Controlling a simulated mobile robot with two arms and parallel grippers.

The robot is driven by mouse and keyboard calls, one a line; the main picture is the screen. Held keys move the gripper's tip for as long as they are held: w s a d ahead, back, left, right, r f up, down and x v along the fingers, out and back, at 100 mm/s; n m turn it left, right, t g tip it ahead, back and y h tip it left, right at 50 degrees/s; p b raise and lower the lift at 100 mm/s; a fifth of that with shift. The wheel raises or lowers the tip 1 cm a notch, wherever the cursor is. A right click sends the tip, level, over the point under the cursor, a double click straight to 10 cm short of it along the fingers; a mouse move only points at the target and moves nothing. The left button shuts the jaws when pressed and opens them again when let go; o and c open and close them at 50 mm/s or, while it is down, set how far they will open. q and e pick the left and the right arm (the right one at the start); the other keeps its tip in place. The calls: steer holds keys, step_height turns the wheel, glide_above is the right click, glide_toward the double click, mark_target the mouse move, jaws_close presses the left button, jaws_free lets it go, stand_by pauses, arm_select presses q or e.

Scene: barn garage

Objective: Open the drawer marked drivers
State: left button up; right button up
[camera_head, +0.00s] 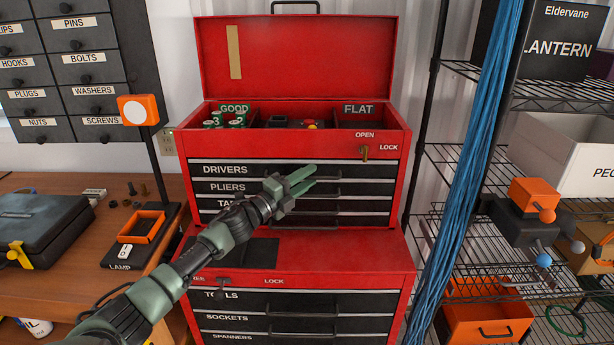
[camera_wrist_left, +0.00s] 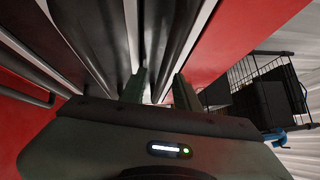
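The drivers drawer (camera_head: 235,171) is the top black drawer in the upper red tool chest (camera_head: 385,190), labelled DRIVERS, and looks shut. Its dark handle (camera_head: 325,171) is partly hidden behind my left gripper (camera_head: 306,178). That gripper reaches in from the lower left with two green fingers apart, in front of the drawer handles. In the left wrist view the gripper (camera_wrist_left: 160,88) shows the fingers apart, pointing at black drawer fronts. I cannot tell whether a finger touches the handle. A brass lever (camera_head: 364,153) stands upright between the OPEN and LOCK marks. My right gripper is not in view.
The chest lid (camera_head: 305,60) is raised. A lower red cabinet (camera_head: 390,275) has shut drawers. A wooden bench (camera_head: 70,265) with a lamp (camera_head: 140,112) and black case (camera_head: 38,230) is left. Blue cables (camera_head: 470,150) and a wire shelf (camera_head: 560,95) are right.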

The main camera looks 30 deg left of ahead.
arm_select(q)
steer(key=shift+c, duration=0.3)
jaws_close()
stand_by(1.2)
